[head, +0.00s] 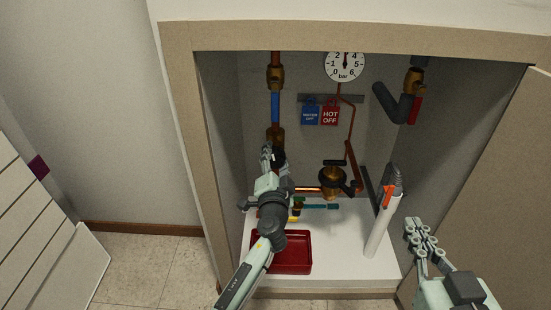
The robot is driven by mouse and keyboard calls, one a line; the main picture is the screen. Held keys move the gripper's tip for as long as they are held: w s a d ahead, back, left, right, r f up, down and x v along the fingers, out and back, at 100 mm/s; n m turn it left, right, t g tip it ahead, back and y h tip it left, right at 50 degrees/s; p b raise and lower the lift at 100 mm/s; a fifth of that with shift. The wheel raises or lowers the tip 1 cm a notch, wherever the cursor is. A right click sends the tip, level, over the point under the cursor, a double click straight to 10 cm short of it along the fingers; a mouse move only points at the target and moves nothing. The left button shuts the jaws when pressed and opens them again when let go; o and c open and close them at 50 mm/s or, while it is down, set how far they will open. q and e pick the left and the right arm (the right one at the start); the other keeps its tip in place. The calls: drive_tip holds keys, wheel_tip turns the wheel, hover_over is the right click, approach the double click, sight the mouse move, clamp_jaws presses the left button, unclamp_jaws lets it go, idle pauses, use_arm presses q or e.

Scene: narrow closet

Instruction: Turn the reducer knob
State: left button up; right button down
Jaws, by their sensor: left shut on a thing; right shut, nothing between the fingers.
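My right gripper (417,227) is shut and empty at the lower right, in front of the closet and apart from the pipes.
A round pressure gauge (345,66) hangs above blue and red tags (330,115). A red tray (306,253) and a white-and-orange cylinder (380,225) stand on the closet floor. Small tools (318,206) lie behind the tray. The closet's left frame (195,150) and right door (490,180) bound the opening.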

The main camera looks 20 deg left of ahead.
sight(276, 121)
use_arm(q)
drive_tip(key=o, duration=1.2)
drive_tip(key=shift+c, duration=0.2)
wheel_tip(276, 121, up, 10)
drive_tip(key=shift+r, duration=0.1)
